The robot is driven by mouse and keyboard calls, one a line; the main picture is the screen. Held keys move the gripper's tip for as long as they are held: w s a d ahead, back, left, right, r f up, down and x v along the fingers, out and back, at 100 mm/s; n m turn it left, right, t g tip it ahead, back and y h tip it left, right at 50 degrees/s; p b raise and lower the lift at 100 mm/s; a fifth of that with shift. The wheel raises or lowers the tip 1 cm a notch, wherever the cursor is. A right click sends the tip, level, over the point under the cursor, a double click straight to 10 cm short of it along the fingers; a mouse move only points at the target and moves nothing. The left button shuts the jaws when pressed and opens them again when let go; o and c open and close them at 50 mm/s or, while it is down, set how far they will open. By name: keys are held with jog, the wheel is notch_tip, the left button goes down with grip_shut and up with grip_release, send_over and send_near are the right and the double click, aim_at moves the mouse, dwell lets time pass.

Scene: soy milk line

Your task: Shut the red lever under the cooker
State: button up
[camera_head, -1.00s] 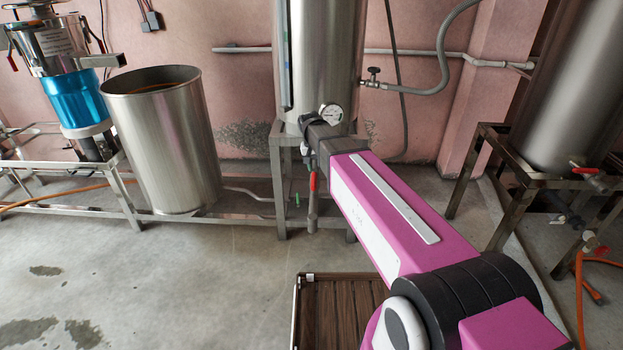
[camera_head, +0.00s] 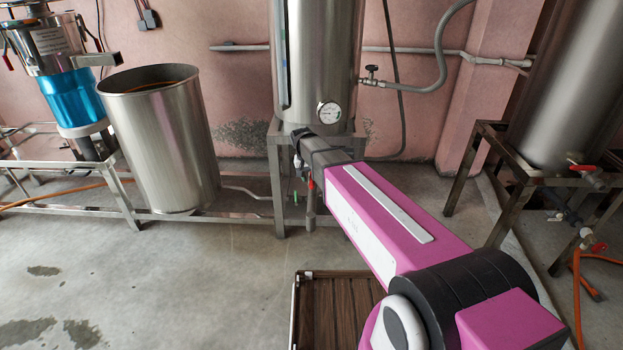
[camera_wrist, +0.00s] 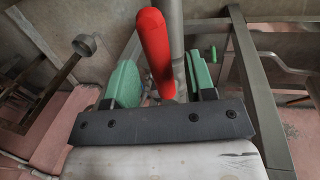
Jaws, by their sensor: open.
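The red lever (camera_wrist: 155,50) shows large in the wrist view, between the two green fingers of my gripper (camera_wrist: 160,85). It is nearer the left finger, and I cannot tell whether it touches either one. The lever also shows in the head view (camera_head: 310,183) as a small red piece on the pipe under the cooker (camera_head: 318,60), a tall steel cylinder with a dial gauge. My gripper is open. In the head view its fingers are small and partly hidden below the dark wrist at the cooker's stand.
The cooker's steel stand (camera_head: 280,215) has legs close to my gripper. A steel drum (camera_head: 160,150) stands to the left. Another tank (camera_head: 575,90) with red-handled valves (camera_head: 590,170) stands at right. A brown slatted platform (camera_head: 330,305) lies on the floor under my arm.

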jog(key=shift+d+f, duration=0.1)
jog(key=shift+f, duration=0.4)
grip_shut()
